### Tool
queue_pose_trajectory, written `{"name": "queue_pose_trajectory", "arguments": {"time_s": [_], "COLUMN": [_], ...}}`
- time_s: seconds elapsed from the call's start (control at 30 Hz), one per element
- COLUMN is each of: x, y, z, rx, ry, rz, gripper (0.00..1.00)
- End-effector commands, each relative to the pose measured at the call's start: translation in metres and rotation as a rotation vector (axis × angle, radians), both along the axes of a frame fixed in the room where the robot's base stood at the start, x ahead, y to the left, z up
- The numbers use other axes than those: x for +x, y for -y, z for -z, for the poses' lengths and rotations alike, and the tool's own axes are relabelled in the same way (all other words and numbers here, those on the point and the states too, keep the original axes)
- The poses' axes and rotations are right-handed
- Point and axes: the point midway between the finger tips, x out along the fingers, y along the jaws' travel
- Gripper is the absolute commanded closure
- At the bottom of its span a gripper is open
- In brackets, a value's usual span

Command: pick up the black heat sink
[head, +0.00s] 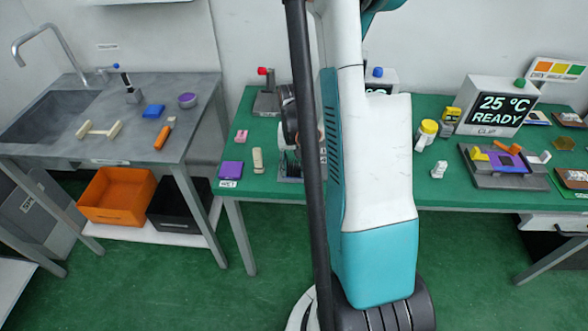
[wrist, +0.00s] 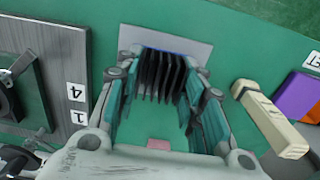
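The black heat sink (wrist: 160,75) shows in the wrist view as a row of upright black fins on a grey plate (wrist: 196,49). A thin blue edge shows behind the fins. My gripper (wrist: 158,88) has its teal-padded fingers spread, one on each side of the heat sink, with the fins between the fingertips. I cannot tell whether the right finger touches the fins.
A beige block (wrist: 265,120) lies right of my gripper, and a purple block (wrist: 300,95) lies beyond it. A pink piece (wrist: 158,144) shows between the finger bases. A grey fixture (wrist: 45,75) stands left. The green table (head: 450,200) holds a display box (head: 497,106) at right.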

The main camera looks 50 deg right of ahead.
Motion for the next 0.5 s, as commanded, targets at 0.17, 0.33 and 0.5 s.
{"name": "queue_pose_trajectory", "arguments": {"time_s": [0.17, 0.33, 0.5], "x": [0.0, 0.0, 0.0], "y": [0.0, 0.0, 0.0], "z": [0.0, -0.001, -0.013], "rx": [0.0, 0.0, 0.0], "ry": [0.0, 0.0, 0.0], "rz": [0.0, 0.0, 0.0], "gripper": [0.88, 0.88, 0.88]}}
